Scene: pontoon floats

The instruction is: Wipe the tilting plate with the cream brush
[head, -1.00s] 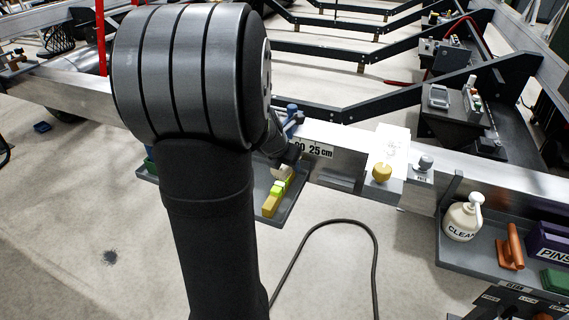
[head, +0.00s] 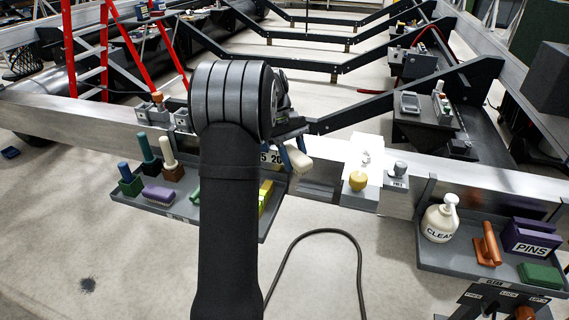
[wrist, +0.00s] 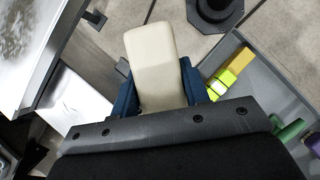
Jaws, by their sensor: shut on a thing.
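The cream brush (head: 297,158) is held in my gripper (head: 292,148), clear of the left tray. In the wrist view it is a plain cream block (wrist: 155,65) between the two blue fingers of my gripper (wrist: 160,90); its wiping face is hidden. A pale plate (head: 365,150) with grey smudges stands on the beam to the right of my gripper. It appears to be the tilting plate, and a speckled grey-white plate (wrist: 20,40) shows at top left in the wrist view. The brush is apart from it.
The left tray (head: 180,207) holds several brushes and handles, including a purple brush (head: 158,194). The right shelf holds a CLEAN bottle (head: 440,222) and a PINS box (head: 530,238). A cable (head: 325,232) lies below.

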